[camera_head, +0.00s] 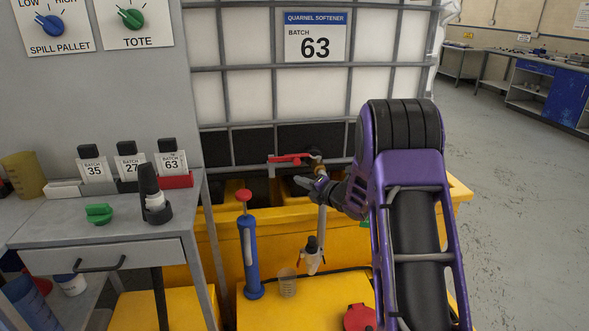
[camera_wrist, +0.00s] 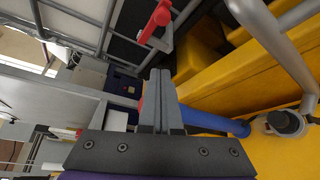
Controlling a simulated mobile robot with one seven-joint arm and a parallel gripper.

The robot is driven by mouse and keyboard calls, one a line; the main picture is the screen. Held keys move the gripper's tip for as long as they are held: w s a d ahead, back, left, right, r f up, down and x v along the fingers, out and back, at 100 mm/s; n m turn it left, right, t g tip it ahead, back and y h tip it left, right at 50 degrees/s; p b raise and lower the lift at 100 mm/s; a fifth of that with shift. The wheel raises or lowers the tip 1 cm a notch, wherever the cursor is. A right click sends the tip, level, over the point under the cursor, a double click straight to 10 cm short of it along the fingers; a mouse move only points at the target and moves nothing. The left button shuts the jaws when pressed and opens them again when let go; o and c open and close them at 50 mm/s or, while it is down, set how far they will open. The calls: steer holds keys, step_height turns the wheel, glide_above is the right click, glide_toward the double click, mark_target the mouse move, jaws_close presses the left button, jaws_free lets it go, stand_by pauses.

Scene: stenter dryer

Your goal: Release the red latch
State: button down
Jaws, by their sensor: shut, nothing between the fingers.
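The red latch (camera_head: 290,159) is a flat red lever at the brass valve on the front of the caged tote, lying roughly level. It also shows at the top of the wrist view (camera_wrist: 157,18), beyond my fingertips. My gripper (camera_head: 303,182) is shut and empty, with its fingers (camera_wrist: 160,76) pressed together. It is a little below the lever in the head view, apart from it as far as I can see. My arm comes in from the right and hides the area right of the valve.
A blue hand pump (camera_head: 250,258) with a red knob stands left of my gripper. A clear cup (camera_head: 287,282) sits on the yellow platform. A yellow spill pallet (camera_head: 455,196) is under the tote. A grey bench (camera_head: 135,220) with batch cards is at left. Open floor lies right.

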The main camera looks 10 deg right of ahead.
steer(key=w, duration=0.9)
steer(key=shift+a+f, duration=0.15)
steer(key=shift+a, duration=0.2)
steer(key=shift+w, duration=0.2)
steer(key=shift+r+n+p, duration=0.2)
steer(key=shift+n+p, duration=0.1)
